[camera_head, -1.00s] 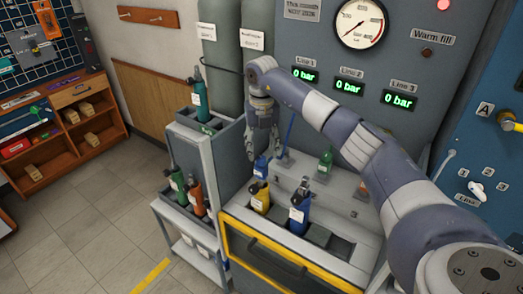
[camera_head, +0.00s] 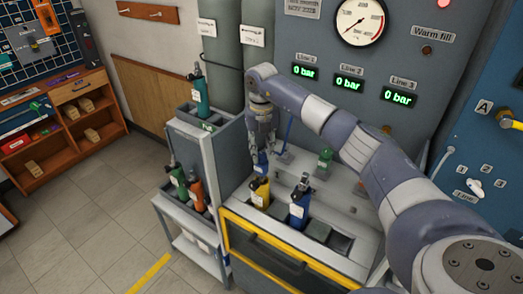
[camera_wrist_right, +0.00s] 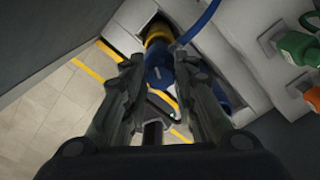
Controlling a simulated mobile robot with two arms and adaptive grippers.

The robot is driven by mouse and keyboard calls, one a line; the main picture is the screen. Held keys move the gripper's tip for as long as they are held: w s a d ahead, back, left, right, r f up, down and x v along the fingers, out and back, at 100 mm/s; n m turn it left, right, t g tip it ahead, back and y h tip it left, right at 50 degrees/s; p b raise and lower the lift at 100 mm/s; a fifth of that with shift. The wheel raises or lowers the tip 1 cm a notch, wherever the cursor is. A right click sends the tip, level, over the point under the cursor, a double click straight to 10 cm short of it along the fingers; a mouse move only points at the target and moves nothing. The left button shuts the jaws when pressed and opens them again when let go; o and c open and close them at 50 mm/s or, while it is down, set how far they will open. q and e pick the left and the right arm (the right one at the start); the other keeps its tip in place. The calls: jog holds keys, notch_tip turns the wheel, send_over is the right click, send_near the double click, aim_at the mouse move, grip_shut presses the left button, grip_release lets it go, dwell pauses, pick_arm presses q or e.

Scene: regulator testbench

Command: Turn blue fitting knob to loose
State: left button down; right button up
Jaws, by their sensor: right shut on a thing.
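My left gripper is not in view.
A yellow bottle (camera_head: 260,192) and a blue bottle (camera_head: 299,207) stand in the front rack. A green fitting (camera_head: 325,160) is to the right. A side cart (camera_head: 222,160) holds several bottles at the left. The gauge panel (camera_head: 335,100) rises behind.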

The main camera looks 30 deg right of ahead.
aim_at(261, 154)
jog(key=shift+n+b, duration=0.4)
jog(key=shift+n, duration=1.3)
jog(key=o, duration=1.1)
jog(key=shift+r, duration=0.1)
notch_tip(261, 154, up, 12)
jog(key=shift+f, duration=0.1)
